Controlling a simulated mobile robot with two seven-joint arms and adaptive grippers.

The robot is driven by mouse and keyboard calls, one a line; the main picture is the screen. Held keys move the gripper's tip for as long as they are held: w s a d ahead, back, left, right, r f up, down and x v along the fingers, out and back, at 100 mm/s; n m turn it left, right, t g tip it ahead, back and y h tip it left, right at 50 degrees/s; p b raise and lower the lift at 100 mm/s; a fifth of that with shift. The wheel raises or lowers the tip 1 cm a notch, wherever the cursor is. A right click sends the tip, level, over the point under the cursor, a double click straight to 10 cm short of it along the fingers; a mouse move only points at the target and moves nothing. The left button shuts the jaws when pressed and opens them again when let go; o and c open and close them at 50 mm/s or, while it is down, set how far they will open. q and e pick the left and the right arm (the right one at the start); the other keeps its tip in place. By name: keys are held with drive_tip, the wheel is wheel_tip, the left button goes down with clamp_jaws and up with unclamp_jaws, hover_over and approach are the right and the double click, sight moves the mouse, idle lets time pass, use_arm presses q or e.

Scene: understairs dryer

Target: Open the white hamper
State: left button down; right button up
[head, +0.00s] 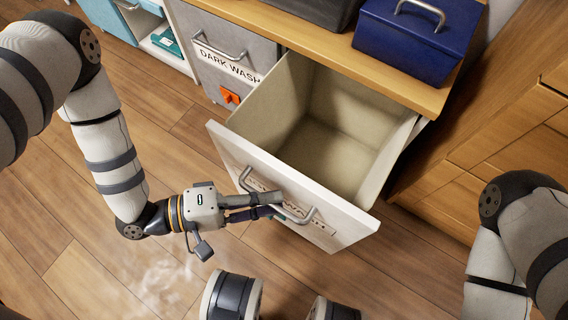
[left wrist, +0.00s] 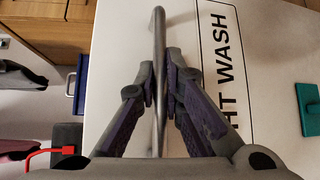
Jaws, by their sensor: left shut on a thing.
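The white hamper (head: 222,141) is a pull-out bin under the wooden counter. It stands well out from the cabinet, and its empty beige inside shows from above. Its white front also fills much of the left wrist view (left wrist: 262,35) and carries a label ending in "HT WASH". A metal bar handle (head: 246,178) is fixed to that front. My left gripper (head: 272,199) is shut on the handle; in the left wrist view its two fingers (left wrist: 161,88) press on the bar (left wrist: 158,40) from both sides. My right gripper is out of view; only my right arm shows at lower right.
A grey hamper labelled "DARK WASH" (head: 228,76) is closed to the left, with an orange item (head: 230,97) on its front. A blue box (head: 415,40) stands on the counter (head: 345,57). A wooden drawer cabinet (head: 500,125) is at right. The wooden floor at left is clear.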

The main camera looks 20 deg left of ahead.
use_arm(q)
drive_tip(key=shift+s+a, duration=0.25)
drive_tip(key=shift+s, duration=0.5)
drive_tip(key=shift+s+a, duration=0.25)
drive_tip(key=shift+s, duration=0.5)
drive_tip(key=c, duration=1.7)
unclamp_jaws()
drive_tip(key=shift+a, duration=0.1)
drive_tip(key=v, duration=1.2)
drive_tip(key=shift+s, duration=0.1)
